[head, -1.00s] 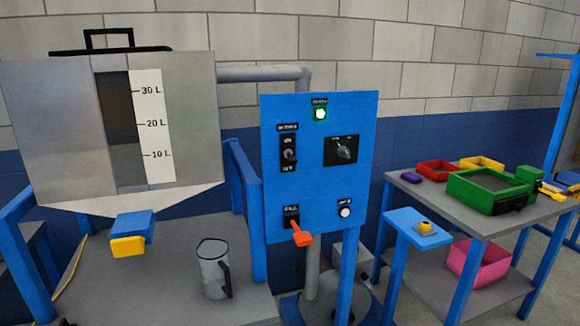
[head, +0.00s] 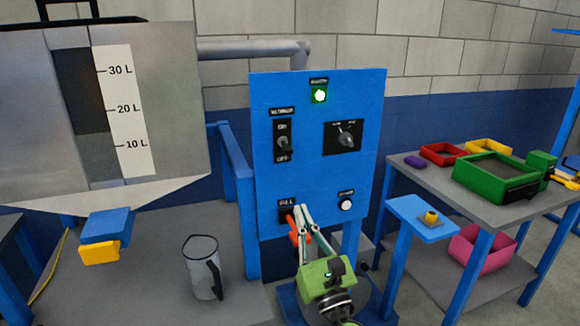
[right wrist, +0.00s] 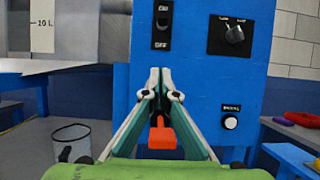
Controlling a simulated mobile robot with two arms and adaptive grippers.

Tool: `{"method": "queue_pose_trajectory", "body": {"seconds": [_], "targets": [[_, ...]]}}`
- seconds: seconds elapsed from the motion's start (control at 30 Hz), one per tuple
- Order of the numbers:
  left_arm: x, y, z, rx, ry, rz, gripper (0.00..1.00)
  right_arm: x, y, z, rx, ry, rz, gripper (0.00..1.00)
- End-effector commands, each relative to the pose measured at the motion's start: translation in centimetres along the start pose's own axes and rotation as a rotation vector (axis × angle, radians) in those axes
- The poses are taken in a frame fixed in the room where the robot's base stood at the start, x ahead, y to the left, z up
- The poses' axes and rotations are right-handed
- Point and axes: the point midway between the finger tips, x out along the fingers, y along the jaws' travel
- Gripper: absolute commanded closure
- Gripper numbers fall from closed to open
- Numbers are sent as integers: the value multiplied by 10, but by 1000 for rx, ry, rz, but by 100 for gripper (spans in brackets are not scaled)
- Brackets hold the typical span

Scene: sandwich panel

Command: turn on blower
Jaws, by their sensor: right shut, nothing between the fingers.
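A blue control panel (head: 265,180) faces me. It carries an upright ON/OFF toggle switch (head: 283,143) at upper left; its label is too blurred to read surely. The same switch shows at the top of the right wrist view (right wrist: 162,22). My right gripper (head: 298,210) is shut and empty, pointing up at the panel's lower left, below the switch. In the right wrist view its fingertips (right wrist: 160,76) meet below the word OFF. An orange lever (right wrist: 162,138) shows between the fingers there; the gripper partly covers it in the head view. My left gripper is not in view.
The panel also has a lit green lamp (head: 319,96), a rotary knob (head: 345,138) and a white round button (head: 345,205). A clear jug (head: 201,265) stands at left under the hopper (head: 180,105). A table (head: 420,180) with coloured trays stands right.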

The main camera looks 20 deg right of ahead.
Motion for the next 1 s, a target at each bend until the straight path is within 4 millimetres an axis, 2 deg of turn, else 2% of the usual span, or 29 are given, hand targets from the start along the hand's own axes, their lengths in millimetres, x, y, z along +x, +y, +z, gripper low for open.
{"method": "queue_pose_trajectory", "body": {"seconds": [0.27,0.43,0.57,0.9,1.0], "targets": [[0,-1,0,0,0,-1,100,0,0,0,0,1,0,100],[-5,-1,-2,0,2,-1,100,12,0,1,1,0,-1,100],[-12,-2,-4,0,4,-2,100,34,0,4,1,-2,-2,100],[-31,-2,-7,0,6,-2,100,107,0,5,3,-1,-1,100],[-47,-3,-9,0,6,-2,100,108,0,22,3,1,0,100]]}}
